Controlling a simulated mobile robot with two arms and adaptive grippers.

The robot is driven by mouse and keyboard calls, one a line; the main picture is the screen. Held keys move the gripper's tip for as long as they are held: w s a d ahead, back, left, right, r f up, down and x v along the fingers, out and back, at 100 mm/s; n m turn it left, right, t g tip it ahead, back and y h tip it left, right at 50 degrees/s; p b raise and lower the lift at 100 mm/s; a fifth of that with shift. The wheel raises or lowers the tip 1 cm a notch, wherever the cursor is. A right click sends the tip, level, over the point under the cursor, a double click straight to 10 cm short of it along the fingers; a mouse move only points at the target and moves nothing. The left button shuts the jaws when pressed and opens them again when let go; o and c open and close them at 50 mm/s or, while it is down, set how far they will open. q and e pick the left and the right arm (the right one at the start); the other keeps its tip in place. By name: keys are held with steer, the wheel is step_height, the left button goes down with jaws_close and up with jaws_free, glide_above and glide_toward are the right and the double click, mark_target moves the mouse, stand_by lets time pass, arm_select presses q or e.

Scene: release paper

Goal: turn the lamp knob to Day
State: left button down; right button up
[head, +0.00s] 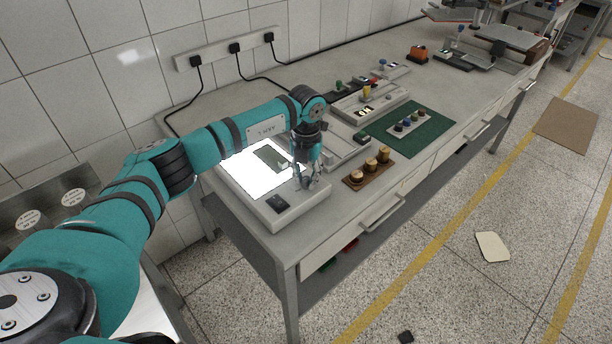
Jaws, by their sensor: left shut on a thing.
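The lamp is a low grey light box (298,209) at the near left end of the bench. Its white panel (247,178) is brightly lit, with a darker grey-green patch (272,157) on it. My left gripper (308,184) points down at the box's right front part, its fingers closed around the lamp knob there. The fingers hide the knob, and I cannot read its setting or any Day mark. A small black panel (277,203) sits on the box's front left corner. My right gripper is out of view.
A wooden block with several round knobs (367,168) stands just right of the box. Beyond it lie a green mat (435,131) with a grey strip of knobs, and grey devices (370,101). Wall sockets (228,50) with black cables are behind.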

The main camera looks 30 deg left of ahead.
mark_target(306, 178)
arm_select(q)
steer(key=shift+n, duration=1.2)
steer(key=c, duration=1.1)
jaws_free()
steer(key=shift+c, duration=0.2)
step_height(306, 178, up, 12)
